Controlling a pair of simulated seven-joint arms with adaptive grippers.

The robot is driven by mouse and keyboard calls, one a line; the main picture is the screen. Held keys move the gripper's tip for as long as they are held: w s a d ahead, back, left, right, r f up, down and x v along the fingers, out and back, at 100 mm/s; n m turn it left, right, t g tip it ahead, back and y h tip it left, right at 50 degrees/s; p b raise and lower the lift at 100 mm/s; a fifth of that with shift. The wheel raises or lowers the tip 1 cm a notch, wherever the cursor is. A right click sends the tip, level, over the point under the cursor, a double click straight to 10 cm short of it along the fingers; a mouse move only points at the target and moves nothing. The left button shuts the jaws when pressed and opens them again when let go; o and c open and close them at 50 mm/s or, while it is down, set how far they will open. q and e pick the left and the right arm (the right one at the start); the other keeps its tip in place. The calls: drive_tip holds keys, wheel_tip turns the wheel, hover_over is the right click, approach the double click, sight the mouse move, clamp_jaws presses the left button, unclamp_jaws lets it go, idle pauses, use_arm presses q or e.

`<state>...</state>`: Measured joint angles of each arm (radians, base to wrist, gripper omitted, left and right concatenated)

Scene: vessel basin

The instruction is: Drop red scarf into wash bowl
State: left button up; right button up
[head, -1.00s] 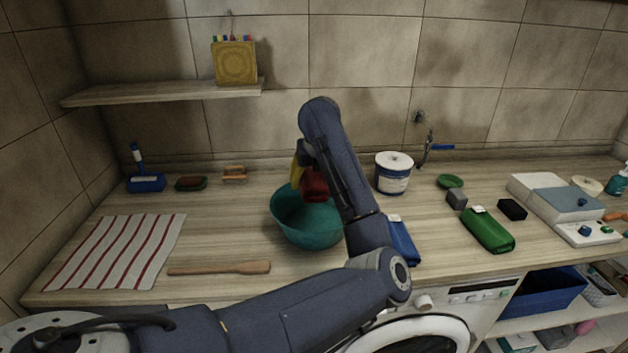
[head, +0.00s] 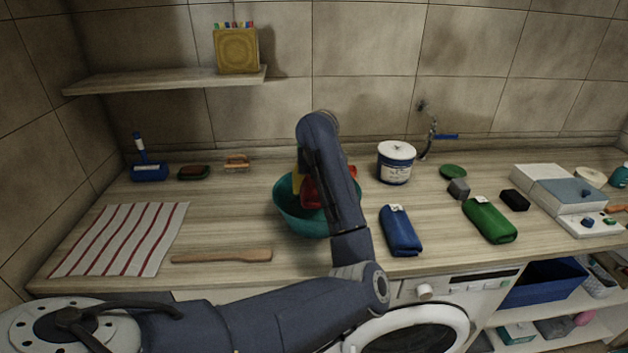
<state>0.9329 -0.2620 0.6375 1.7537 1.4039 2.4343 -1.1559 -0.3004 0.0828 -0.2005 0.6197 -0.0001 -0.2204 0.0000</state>
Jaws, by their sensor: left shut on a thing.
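The teal wash bowl (head: 287,213) stands on the wooden counter in the middle of the head view. My left gripper (head: 304,188) is over the bowl, largely hidden behind my own forearm; a yellow part of it shows. It is shut on the red scarf (head: 312,194), a bundled red shape at the bowl's opening. I cannot tell whether the scarf touches the bowl's inside. My right gripper is not in view.
A blue rolled cloth (head: 400,232) and a green one (head: 489,220) lie right of the bowl. A white tub (head: 396,163) stands behind. A wooden stick (head: 222,256) and striped towel (head: 122,238) lie left. A shelf (head: 165,80) overhangs the back left.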

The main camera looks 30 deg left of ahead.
use_arm(q)
drive_tip(key=shift+f, duration=0.15)
drive_tip(key=o, duration=1.5)
drive_tip(key=shift+c, duration=0.2)
drive_tip(key=v, duration=1.2)
drive_tip(key=shift+s, duration=0.1)
